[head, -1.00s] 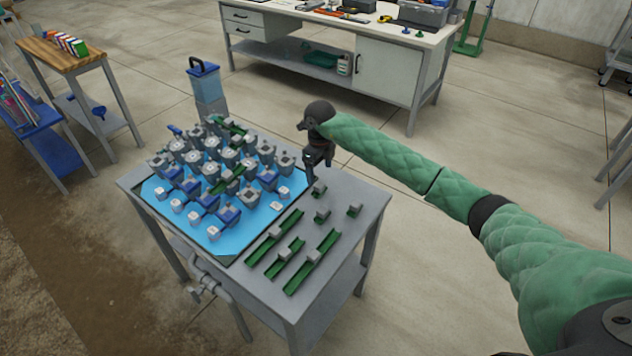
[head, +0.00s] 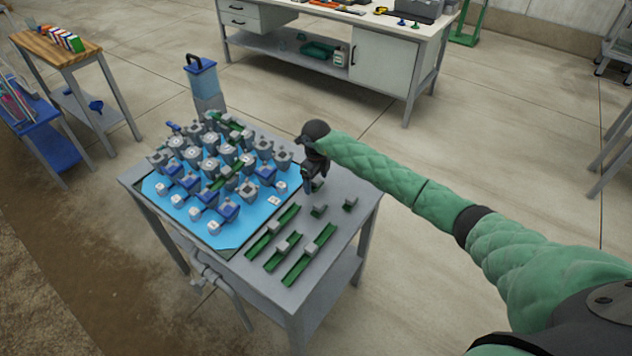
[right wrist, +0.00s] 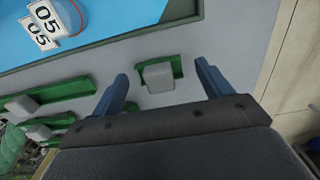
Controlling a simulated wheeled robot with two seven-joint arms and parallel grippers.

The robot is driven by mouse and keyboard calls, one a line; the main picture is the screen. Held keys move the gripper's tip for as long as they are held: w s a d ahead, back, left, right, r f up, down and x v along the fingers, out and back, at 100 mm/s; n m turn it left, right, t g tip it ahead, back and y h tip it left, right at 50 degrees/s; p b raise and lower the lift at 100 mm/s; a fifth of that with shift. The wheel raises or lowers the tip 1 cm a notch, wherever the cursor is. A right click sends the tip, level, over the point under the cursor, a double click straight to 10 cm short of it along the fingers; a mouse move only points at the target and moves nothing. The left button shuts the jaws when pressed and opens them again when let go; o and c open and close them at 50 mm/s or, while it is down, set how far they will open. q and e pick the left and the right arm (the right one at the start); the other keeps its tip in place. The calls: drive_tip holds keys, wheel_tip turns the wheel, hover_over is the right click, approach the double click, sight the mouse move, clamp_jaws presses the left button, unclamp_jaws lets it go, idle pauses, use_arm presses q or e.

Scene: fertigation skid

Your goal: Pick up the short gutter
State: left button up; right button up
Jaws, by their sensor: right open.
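A short green gutter (right wrist: 177,66) with a grey block on it lies on the grey table. In the right wrist view it sits between the two fingers of my right gripper (right wrist: 162,72), which are spread on either side and do not clasp it. In the head view the right gripper (head: 308,190) is over the right part of the table, and the short gutter (head: 318,186) there is partly hidden behind it. Two other short green pieces, one nearer (head: 318,211) and one to the right (head: 350,204), lie close by. My left gripper is out of view.
Several longer green gutters (head: 309,256) with grey blocks lie on the table's front part. A blue panel (head: 233,236) crowded with grey and blue fittings fills the left part. A blue-lidded container (head: 201,78) stands behind. The table's right edge is close to the short pieces.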

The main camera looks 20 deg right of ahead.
drive_tip(key=shift+f, duration=0.35)
drive_tip(key=c, duration=1.1)
